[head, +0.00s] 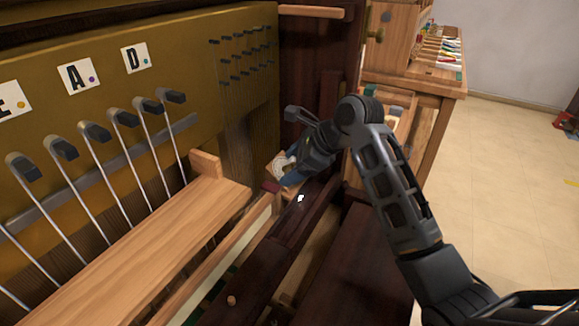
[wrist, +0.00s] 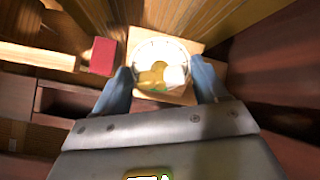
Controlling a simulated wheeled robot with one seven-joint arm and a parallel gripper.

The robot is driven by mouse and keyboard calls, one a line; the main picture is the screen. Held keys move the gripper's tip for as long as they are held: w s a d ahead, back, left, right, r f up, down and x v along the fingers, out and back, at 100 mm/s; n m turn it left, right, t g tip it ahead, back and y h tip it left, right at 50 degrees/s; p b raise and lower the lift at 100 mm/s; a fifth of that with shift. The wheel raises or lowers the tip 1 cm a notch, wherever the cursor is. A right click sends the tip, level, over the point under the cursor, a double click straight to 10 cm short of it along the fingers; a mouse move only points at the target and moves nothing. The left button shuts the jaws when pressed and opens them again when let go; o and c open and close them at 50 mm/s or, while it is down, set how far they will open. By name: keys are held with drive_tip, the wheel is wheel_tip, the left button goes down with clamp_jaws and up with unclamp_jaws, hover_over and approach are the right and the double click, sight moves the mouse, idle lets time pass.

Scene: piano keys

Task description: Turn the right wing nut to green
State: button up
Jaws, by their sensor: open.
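In the wrist view a brass-yellow wing nut (wrist: 155,78) sits in the middle of a pale round dial (wrist: 160,48) on a wooden block (wrist: 185,97). Strong light washes out part of the nut and dial, and I cannot make out a green mark or which way the nut points. My gripper (wrist: 163,77) is open, with one blue-grey finger on each side of the dial. I cannot tell whether a finger touches the nut. In the head view the pale dial (head: 281,163) shows only partly beside my gripper (head: 286,178), and the nut is hidden there.
A red block (wrist: 102,56) lies close left of the dial in the wrist view. In the head view a wooden plank (head: 160,245) and a row of dark hammers on rods (head: 124,117) stand to the left. A dark wooden beam (head: 285,232) runs in front of my gripper.

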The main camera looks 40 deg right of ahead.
drive_tip(key=shift+s+d+r+p, duration=0.15)
drive_tip(key=shift+s+r+p, duration=0.3)
drive_tip(key=shift+p, duration=0.8)
idle(0.4)
drive_tip(key=c, duration=0.8)
drive_tip(key=shift+r, duration=0.1)
drive_tip(key=shift+r+p, duration=0.1)
drive_tip(key=shift+p, duration=0.4)
drive_tip(key=m+p, duration=0.3)
drive_tip(key=p, duration=0.3)
drive_tip(key=shift+f+m+p, duration=0.2)
drive_tip(key=shift+m+p, duration=0.2)
drive_tip(key=shift+p, duration=0.1)
drive_tip(key=shift+r+p, duration=0.2)
drive_tip(key=shift+p, duration=0.4)
